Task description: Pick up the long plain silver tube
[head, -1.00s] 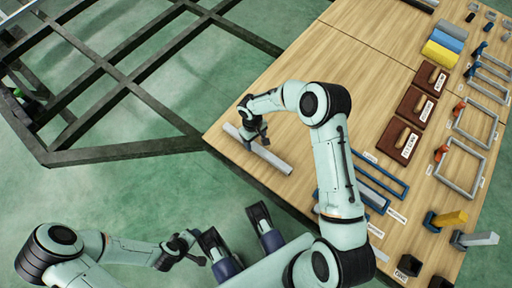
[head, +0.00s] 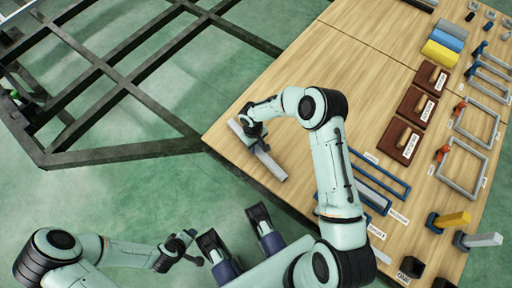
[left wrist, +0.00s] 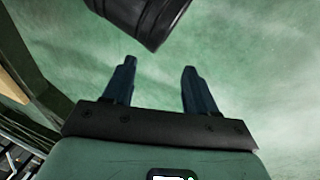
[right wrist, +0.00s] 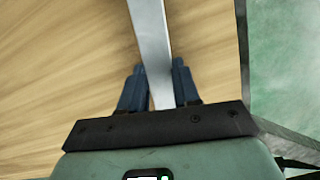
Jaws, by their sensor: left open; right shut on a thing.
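The long plain silver tube (head: 270,166) is at the near left edge of the wooden table in the head view. My right gripper (head: 251,128) is shut on it, nearer its far-left end. In the right wrist view the tube (right wrist: 150,35) runs between the two blue fingers of my right gripper (right wrist: 157,70). I cannot tell whether the tube touches the table. My left gripper (head: 188,246) is low at the left, off the table. In the left wrist view my left gripper (left wrist: 159,68) is open, with nothing between its fingers.
The wooden table (head: 330,75) holds brown labelled blocks (head: 400,143), blue frames (head: 382,172), grey frames (head: 462,168) and coloured bars (head: 444,40) to the right. A dark metal chassis (head: 125,153) stands at the left. The table's far-left area is clear.

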